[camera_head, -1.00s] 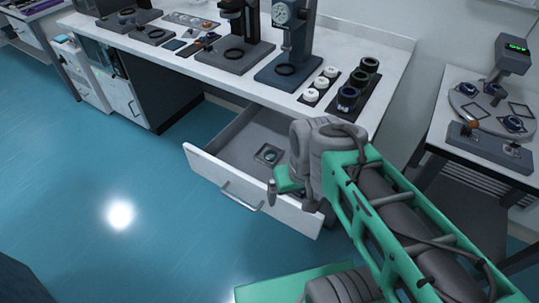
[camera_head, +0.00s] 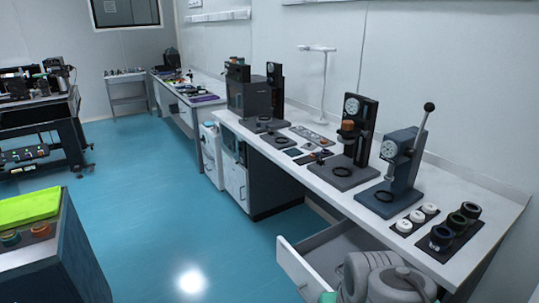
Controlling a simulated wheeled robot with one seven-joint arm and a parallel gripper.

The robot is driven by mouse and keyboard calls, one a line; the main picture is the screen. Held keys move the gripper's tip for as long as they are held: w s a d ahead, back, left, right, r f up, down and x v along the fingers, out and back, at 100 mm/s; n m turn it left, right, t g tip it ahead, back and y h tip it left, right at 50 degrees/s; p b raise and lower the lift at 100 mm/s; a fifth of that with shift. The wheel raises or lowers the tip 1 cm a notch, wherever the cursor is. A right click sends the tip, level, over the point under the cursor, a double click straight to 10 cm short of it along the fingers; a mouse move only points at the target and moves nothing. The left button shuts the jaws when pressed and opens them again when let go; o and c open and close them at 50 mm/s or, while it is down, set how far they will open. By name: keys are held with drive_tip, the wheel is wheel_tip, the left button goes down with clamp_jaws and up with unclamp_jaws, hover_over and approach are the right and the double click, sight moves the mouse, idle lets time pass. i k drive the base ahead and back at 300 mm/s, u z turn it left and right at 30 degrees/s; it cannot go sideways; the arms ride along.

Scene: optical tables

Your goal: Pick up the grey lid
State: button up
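I cannot make out a grey lid for certain in this view. An open drawer (camera_head: 300,272) with a white front and grey inside sticks out under the right-hand bench. Its near right part is hidden behind the grey links of my arm at the bottom edge. My gripper is out of the picture or hidden. The small square piece with a ring that lay in the drawer earlier cannot be seen now.
The white bench (camera_head: 350,195) carries a dial press (camera_head: 400,165), another press (camera_head: 352,145), three white round pieces (camera_head: 416,216) and dark rings (camera_head: 456,226) on dark mats. A dark cabinet with a green tray (camera_head: 28,207) stands at left. The blue floor between is clear.

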sight(308, 146)
drive_tip(key=u, duration=0.7)
drive_tip(key=i, duration=2.55)
drive_tip(key=z, duration=0.75)
drive_tip(key=i, duration=1.05)
drive_tip(key=z, duration=0.15)
